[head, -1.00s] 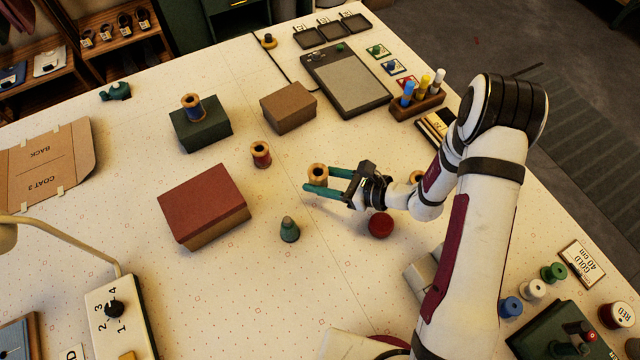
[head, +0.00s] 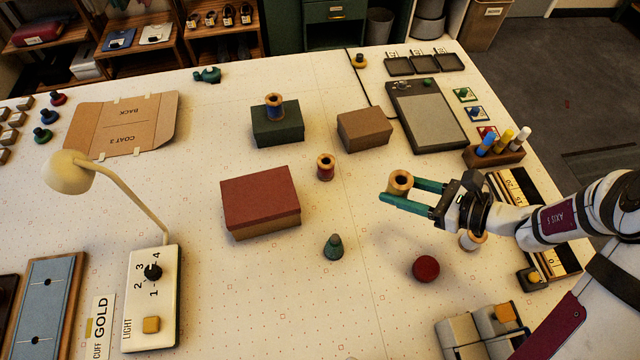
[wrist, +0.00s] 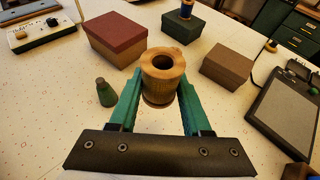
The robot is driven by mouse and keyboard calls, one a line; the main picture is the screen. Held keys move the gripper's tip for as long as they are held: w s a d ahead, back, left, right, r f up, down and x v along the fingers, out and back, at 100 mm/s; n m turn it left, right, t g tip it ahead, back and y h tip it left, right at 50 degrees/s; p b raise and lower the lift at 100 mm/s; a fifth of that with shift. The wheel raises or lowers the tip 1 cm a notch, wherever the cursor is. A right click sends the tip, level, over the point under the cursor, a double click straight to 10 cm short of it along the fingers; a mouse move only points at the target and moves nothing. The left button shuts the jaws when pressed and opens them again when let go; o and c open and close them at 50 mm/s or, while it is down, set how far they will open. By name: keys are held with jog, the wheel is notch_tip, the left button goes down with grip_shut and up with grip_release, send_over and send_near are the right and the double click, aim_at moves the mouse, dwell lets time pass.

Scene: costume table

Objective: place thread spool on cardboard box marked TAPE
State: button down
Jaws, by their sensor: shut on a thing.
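My gripper (head: 412,196) has green fingers and is shut on a bare wooden thread spool (head: 400,181), which is upright between the fingertips. In the wrist view the spool (wrist: 162,72) shows its round hole at the top, between the two fingers. It appears to be held above the table, right of a spool with red thread (head: 325,168). A plain brown cardboard box (head: 365,129) stands beyond it, a red-lidded box (head: 260,200) to its left, and a dark green box (head: 277,127) at the back. I can read no TAPE mark on any box.
A spool with blue thread (head: 274,106) stands on the green box. A grey-green cone (head: 333,246) and a red round thing (head: 426,268) stand nearer. A dark tablet (head: 428,115) and a pen holder (head: 494,153) are at the right. The brown box's top is clear.

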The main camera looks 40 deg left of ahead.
jog(key=s+a+r+n+g, duration=0.1)
jog(key=s+a+r+g, duration=0.15)
jog(key=a, duration=0.45)
jog(key=s+a+r+n+g, duration=0.1)
jog(key=s+a+r+n, duration=0.2)
jog(key=a, duration=0.5)
jog(key=m, duration=0.1)
send_over(261, 195)
jog(key=f, duration=0.6)
jog(key=shift+w+d+f, duration=0.1)
jog(key=shift+d, duration=0.15)
jog(key=f, duration=0.4)
jog(key=shift+a, duration=0.3)
jog(key=shift+f, duration=0.2)
jog(key=shift+c, duration=1.8)
grip_release()
jog(key=shift+f, duration=0.15)
